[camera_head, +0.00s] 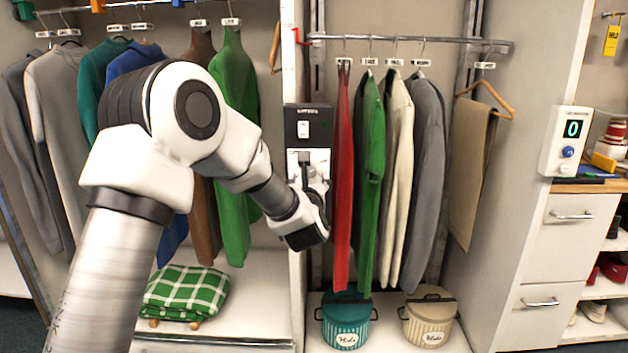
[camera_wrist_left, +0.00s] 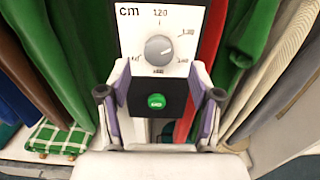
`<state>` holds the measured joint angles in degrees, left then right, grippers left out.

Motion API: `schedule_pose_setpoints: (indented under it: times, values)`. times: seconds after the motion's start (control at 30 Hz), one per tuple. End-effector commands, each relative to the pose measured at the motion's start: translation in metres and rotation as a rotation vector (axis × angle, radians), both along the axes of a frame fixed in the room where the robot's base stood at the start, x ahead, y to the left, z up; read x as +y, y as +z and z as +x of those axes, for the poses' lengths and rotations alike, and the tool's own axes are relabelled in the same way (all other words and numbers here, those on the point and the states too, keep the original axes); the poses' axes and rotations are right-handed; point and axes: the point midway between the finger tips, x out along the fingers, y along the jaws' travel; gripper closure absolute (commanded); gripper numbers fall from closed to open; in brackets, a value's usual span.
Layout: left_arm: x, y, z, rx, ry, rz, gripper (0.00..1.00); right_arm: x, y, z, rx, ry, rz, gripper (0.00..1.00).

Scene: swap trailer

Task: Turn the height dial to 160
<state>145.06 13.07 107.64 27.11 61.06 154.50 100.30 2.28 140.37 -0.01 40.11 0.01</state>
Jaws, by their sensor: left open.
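The height dial (camera_wrist_left: 158,50) is a round grey knob on a white plate marked "cm", with "120" above it and smaller, blurred numbers around it. I cannot read its setting surely. A green button (camera_wrist_left: 156,101) sits on a dark panel below it. My left gripper (camera_wrist_left: 158,76) is open and empty, its fingers to either side below the knob, apparently apart from it. In the head view the white dial plate (camera_head: 320,157) is partly hidden by my left gripper (camera_head: 309,178), below a black box with a white switch (camera_head: 303,129). My right gripper is not in view.
Clothes hang close on both sides, a green garment (camera_head: 234,150) left and a red one (camera_head: 343,180) right of the panel. A folded green checked blanket (camera_head: 185,292) and two lidded bins (camera_head: 346,322) lie below. A display (camera_head: 573,129) at right reads 0.

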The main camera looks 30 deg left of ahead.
Motion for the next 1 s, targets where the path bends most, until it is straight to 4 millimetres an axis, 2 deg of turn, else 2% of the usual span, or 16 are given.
schedule_pose_setpoints:
  times: [0.1, 0.23, 0.53, 0.7, 1.0]
  values:
    - [0.013, 0.0, 0.02, 0.0, 0.002, -0.001, 0.36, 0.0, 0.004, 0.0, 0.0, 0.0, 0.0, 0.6]
    - [0.023, 0.0, 0.036, 0.001, 0.001, 0.0, 0.36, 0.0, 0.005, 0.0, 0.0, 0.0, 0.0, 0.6]
    - [0.025, -0.001, 0.042, 0.004, -0.001, 0.0, 0.36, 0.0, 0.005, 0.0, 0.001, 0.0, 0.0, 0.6]
    - [0.025, -0.001, 0.042, 0.003, -0.001, 0.001, 0.96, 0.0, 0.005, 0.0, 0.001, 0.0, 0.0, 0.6]
    - [0.025, -0.001, 0.041, 0.007, 0.0, 0.008, 0.96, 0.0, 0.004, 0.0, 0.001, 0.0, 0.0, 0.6]
